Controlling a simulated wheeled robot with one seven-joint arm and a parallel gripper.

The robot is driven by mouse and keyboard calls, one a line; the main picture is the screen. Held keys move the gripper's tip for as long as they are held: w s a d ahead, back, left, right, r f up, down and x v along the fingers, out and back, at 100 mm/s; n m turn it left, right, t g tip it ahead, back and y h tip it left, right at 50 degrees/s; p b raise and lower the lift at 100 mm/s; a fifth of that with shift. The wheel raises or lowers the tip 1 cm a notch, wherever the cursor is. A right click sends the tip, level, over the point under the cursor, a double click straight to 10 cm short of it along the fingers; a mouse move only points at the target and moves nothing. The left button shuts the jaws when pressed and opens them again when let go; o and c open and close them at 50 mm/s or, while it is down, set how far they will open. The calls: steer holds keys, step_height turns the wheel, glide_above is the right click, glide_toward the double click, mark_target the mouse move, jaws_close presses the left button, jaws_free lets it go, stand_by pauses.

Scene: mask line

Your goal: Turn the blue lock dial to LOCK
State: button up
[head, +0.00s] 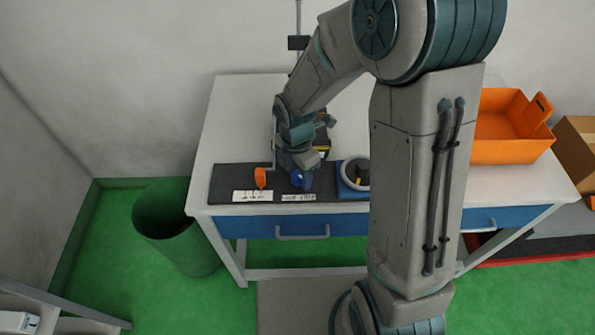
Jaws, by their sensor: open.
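The blue lock dial (297,179) sits on a dark panel (227,187) at the front edge of the white table. A white label strip (299,197) lies just in front of it; its print is too small to read. My gripper (301,172) is open at the blue dial, directly above or around it. I cannot tell whether the fingers touch the dial. The gripper and wrist hide part of the dial, and its pointing direction is not clear.
An orange dial (260,177) with its own white label (252,196) is left of the blue one. An orange bin (505,151) is at the table's right, and a green barrel (178,225) stands on the floor at left.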

steer(key=shift+f, duration=0.1)
steer(key=c, duration=1)
steer(key=shift+m, duration=0.3)
steer(key=m+b, duration=0.1)
steer(key=m, duration=0.3)
steer(key=m+b, duration=0.1)
steer(key=m, duration=0.4)
steer(key=m+b, duration=0.1)
steer(key=m, duration=0.3)
steer(key=shift+m+y+b, duration=0.3)
steer(key=shift+m+b, duration=0.35)
steer(key=shift+m, duration=1.45)
